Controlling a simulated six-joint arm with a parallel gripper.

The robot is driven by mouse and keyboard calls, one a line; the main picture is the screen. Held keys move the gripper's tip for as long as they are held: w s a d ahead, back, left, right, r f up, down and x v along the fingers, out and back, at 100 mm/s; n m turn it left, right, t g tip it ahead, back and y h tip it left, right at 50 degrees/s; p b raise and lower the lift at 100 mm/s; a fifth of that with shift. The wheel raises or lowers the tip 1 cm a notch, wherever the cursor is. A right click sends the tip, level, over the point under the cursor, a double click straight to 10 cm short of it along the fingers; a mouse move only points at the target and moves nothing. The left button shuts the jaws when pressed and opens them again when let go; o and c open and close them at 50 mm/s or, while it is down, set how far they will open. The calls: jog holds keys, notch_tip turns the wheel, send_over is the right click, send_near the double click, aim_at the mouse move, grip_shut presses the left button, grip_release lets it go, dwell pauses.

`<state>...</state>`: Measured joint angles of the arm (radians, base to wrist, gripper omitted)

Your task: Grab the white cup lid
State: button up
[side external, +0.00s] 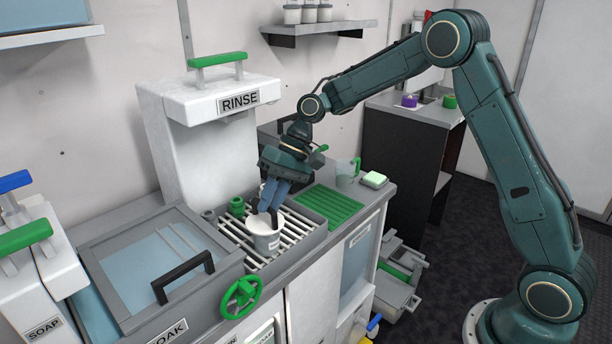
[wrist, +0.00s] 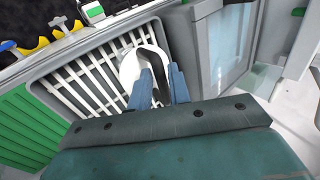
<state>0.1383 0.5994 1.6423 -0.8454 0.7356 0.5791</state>
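A green rack (side external: 330,205) lies right of the slatted rack (side external: 292,226). A small green valve (side external: 237,205) is close behind the cup. A green handwheel (side external: 241,297) sticks out in front, and the SOAK lid with a dark handle (side external: 183,277) is at left.

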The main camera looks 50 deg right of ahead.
jog(key=shift+x, duration=1)
jog(key=shift+c, duration=0.5)
grip_shut()
